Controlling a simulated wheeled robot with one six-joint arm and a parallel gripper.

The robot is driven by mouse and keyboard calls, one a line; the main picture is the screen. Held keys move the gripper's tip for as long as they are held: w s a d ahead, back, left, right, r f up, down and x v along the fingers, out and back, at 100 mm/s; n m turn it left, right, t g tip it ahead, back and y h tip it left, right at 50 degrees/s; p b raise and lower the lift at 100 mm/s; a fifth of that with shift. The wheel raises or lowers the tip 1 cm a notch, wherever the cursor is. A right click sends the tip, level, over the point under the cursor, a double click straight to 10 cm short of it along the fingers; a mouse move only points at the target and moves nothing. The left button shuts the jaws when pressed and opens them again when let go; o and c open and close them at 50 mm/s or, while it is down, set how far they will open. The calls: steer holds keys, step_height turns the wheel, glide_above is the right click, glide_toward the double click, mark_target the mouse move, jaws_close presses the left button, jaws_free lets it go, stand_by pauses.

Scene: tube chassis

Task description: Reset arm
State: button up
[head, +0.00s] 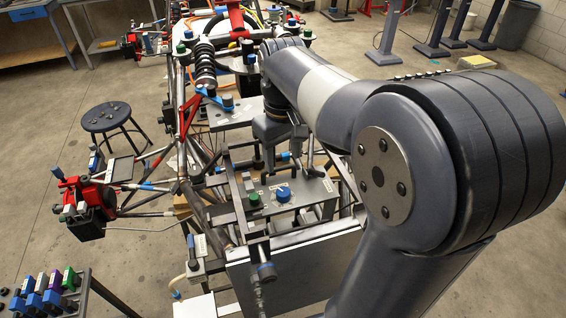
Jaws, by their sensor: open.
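My gripper (290,166) hangs at the end of my arm, pointing down, with its two fingers apart and nothing visible between them. It is over a grey control panel (310,192) on the tube chassis (182,120). The panel carries a blue knob (283,195) and a green button (255,199), both just below the fingers in the picture. I cannot tell how far the fingertips are above the panel. My arm hides much of the chassis's right side.
A black stool (107,117) stands on the floor at left. A rack (95,305) with several coloured blocks is at the lower left. A red clamp unit (86,197) juts out on the chassis's left. Workbenches (30,38) line the back left. The floor at left is mostly clear.

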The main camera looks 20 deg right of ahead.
mark_target(283, 191)
stand_by(0.3)
step_height(283, 191, down, 11)
steer(key=shift+r, duration=0.1)
stand_by(0.4)
stand_by(0.4)
